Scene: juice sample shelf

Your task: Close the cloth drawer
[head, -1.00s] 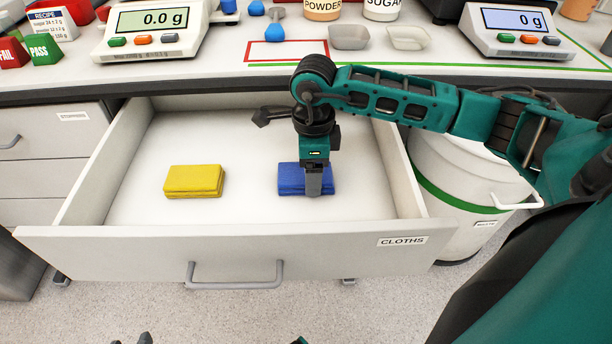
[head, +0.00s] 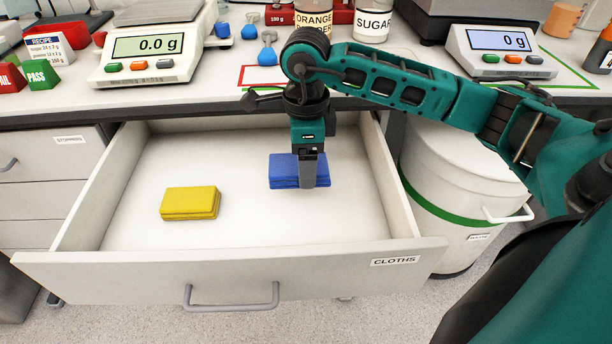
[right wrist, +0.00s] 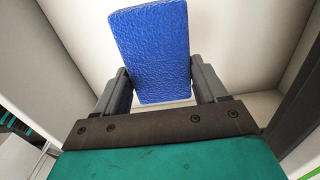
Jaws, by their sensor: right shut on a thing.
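The cloth drawer (head: 285,273) is pulled open, with a grey bar handle (head: 232,303) and a CLOTHS label on its front. Inside it, a folded yellow cloth (head: 190,203) lies at the left. A folded blue cloth (head: 283,172) is at the right of the drawer. My right gripper (head: 308,184) points down into the drawer and is shut on the blue cloth. The right wrist view shows the blue cloth (right wrist: 152,50) between its two fingers. I cannot tell whether the cloth touches the drawer floor. My left gripper is not in view.
Above the drawer, the white bench carries a left scale (head: 160,45) reading 0.0 g, a right scale (head: 503,45), a green PASS block (head: 41,75) and sugar and powder jars. A white waste bin (head: 455,180) with a green band stands right of the drawer.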

